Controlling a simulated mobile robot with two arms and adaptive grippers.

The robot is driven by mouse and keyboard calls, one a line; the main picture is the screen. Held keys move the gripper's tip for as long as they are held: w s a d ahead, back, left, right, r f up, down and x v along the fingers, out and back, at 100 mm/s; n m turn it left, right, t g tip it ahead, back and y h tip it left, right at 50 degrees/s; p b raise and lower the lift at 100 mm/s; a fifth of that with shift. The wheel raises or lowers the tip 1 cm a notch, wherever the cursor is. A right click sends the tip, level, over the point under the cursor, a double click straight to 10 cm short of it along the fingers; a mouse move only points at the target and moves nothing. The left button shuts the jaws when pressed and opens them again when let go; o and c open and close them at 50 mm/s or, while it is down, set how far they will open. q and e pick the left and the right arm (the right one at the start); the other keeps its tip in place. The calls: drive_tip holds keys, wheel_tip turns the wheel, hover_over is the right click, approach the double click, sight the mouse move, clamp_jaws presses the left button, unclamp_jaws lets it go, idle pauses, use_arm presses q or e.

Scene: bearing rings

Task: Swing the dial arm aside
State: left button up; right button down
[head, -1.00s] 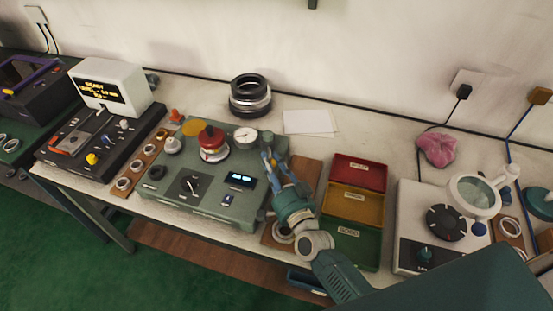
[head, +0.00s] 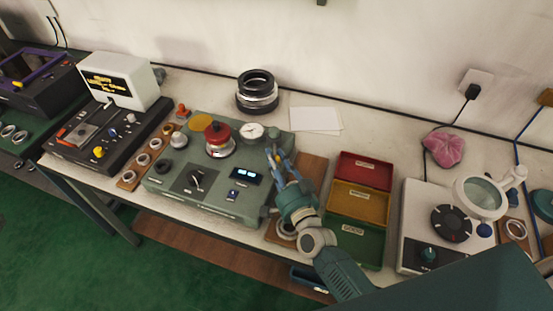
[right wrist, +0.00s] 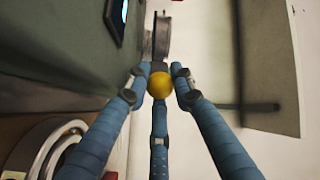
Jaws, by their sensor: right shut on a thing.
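The dial gauge (head: 252,131), with a round white face, stands at the back right of the green test machine (head: 222,207). In the right wrist view the dial (right wrist: 162,32) shows edge-on, beyond a yellow ball knob (right wrist: 159,86). My right gripper (head: 275,153) is at the machine's right end, just in front of the dial. In the right wrist view its blue fingers (right wrist: 158,78) are closed around the yellow knob. The arm between knob and dial is mostly hidden. My left gripper is not in view.
A red-topped spindle (head: 218,138) stands left of the dial. Red, yellow and green bins (head: 357,249) lie right of my right arm. Black and silver rings (head: 257,92) are stacked behind the machine, beside white paper (head: 315,119). A magnifier device (head: 430,205) stands further right.

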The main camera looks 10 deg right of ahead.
drive_tip(key=shift+a, duration=0.45)
drive_tip(key=c, duration=1.7)
unclamp_jaws()
drive_tip(key=shift+a, duration=0.1)
drive_tip(key=shift+c, duration=0.2)
drive_tip(key=shift+w+a, duration=0.1)
drive_tip(key=shift+a, duration=0.05)
drive_tip(key=shift+s+d+f, duration=0.15)
drive_tip(key=shift+s+d, duration=0.15)
drive_tip(key=shift+s, duration=0.15)
drive_tip(key=s, duration=0.7)
drive_tip(key=s+d, duration=0.1)
drive_tip(key=s, duration=0.3)
